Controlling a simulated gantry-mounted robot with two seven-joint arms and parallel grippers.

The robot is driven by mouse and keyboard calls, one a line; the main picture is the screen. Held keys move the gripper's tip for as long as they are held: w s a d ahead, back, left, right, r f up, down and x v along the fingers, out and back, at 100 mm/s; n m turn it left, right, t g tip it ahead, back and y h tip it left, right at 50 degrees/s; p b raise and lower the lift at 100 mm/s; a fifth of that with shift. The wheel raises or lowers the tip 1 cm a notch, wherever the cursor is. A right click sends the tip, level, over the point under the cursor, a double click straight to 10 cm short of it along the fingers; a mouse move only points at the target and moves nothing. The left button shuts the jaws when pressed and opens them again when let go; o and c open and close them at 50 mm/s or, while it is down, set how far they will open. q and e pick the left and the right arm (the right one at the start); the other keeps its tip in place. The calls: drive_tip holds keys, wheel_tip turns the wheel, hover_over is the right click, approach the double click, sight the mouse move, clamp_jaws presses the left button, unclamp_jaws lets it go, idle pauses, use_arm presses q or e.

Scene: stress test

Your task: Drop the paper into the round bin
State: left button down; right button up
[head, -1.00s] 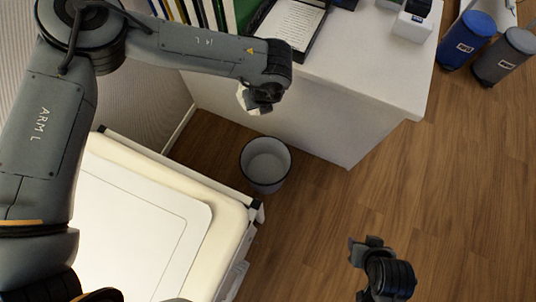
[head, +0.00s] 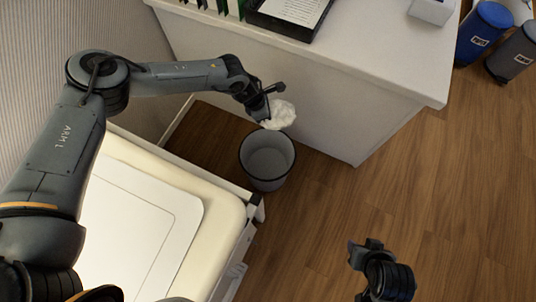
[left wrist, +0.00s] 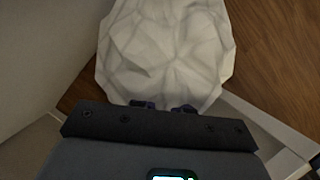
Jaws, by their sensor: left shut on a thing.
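A crumpled white paper ball (head: 281,114) shows in the head view beside the end of my left arm. My left gripper (head: 268,108) is shut on it and holds it above the far rim of the round bin. In the left wrist view the paper (left wrist: 168,50) fills the upper middle, just past the gripper (left wrist: 162,106). The round grey bin (head: 267,181) stands on the floor, open at the top; the visible inside looks empty. My right gripper (head: 364,252) hangs over the floor at lower right; its fingers are too unclear to judge.
A white desk (head: 375,60) with a clipboard (head: 290,14) stands behind the bin. A cream-topped white cabinet (head: 150,215) is left of the bin. Blue (head: 484,32) and grey (head: 515,55) bins stand at far right. Wood floor (head: 440,200) is clear at right.

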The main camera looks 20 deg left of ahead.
use_arm(q)
drive_tip(key=s+f+m+b, duration=0.1)
drive_tip(key=f+b, duration=0.4)
drive_tip(key=f, duration=0.5)
drive_tip(key=s+a+f+m+b, duration=0.1)
drive_tip(key=s+f+b, duration=0.3)
drive_tip(key=f, duration=0.6)
drive_tip(key=shift+a+f+g+b, duration=0.2)
drive_tip(key=shift+f+g+b, duration=0.1)
drive_tip(key=shift+b, duration=0.2)
use_arm(e)
wheel_tip(320, 180, down, 12)
drive_tip(key=shift+r, duration=0.25)
use_arm(q)
drive_tip(key=c, duration=1)
unclamp_jaws()
drive_tip(key=shift+c, duration=0.2)
use_arm(e)
drive_tip(key=shift+d, duration=0.1)
use_arm(q)
drive_tip(key=shift+r, duration=0.1)
drive_tip(key=p+v, duration=0.5)
drive_tip(key=v, duration=0.5)
drive_tip(key=shift+a+r+p, duration=0.25)
drive_tip(key=shift+a+p, duration=0.1)
use_arm(e)
drive_tip(key=shift+r, duration=2.9)
